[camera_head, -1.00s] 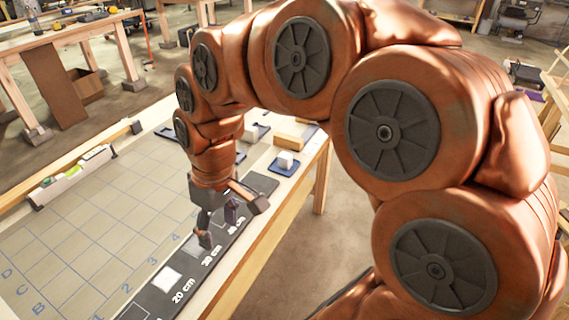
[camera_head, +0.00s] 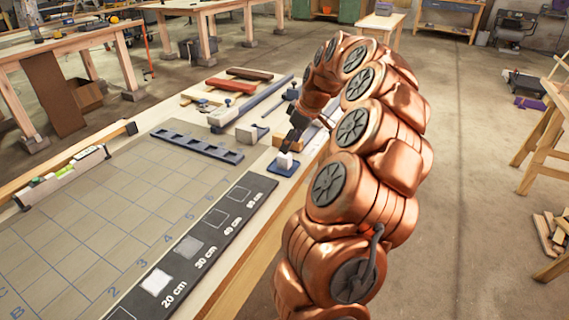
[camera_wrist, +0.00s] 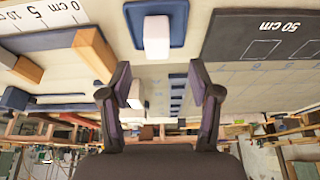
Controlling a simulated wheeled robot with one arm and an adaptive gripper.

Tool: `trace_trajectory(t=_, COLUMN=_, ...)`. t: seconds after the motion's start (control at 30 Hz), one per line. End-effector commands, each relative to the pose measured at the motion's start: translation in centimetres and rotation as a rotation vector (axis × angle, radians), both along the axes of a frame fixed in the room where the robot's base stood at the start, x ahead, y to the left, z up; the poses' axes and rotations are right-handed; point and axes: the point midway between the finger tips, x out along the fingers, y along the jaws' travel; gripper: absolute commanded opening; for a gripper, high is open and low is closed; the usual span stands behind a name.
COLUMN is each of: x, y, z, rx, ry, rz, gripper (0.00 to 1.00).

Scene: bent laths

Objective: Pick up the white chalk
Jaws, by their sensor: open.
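The white chalk (camera_head: 285,160) is a small white block on a dark blue pad (camera_head: 275,169) near the right edge of the table. In the wrist view the chalk (camera_wrist: 157,38) stands at the top middle on the blue pad (camera_wrist: 134,12). My gripper (camera_wrist: 159,76) is open and empty, with its two dark fingers apart and the chalk lying beyond the gap between the tips. In the head view my gripper (camera_head: 290,142) is just behind and above the chalk; its fingers are partly hidden by my arm.
A black strip with centimetre marks (camera_head: 206,238) lies beside the gridded board (camera_head: 95,225). A wooden block (camera_wrist: 95,50) stands close beside the gripper in the wrist view. A dark slotted rack (camera_head: 195,146) and several coloured bars (camera_head: 230,85) lie farther back.

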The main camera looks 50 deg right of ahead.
Motion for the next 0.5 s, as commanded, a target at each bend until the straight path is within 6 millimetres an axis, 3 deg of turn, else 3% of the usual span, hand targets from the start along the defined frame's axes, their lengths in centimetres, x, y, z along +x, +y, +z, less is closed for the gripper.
trace_trajectory(t=0.5, x=1.3, y=0.1, z=-4.1, rx=0.002, ry=0.004, rz=0.001, gripper=0.62)
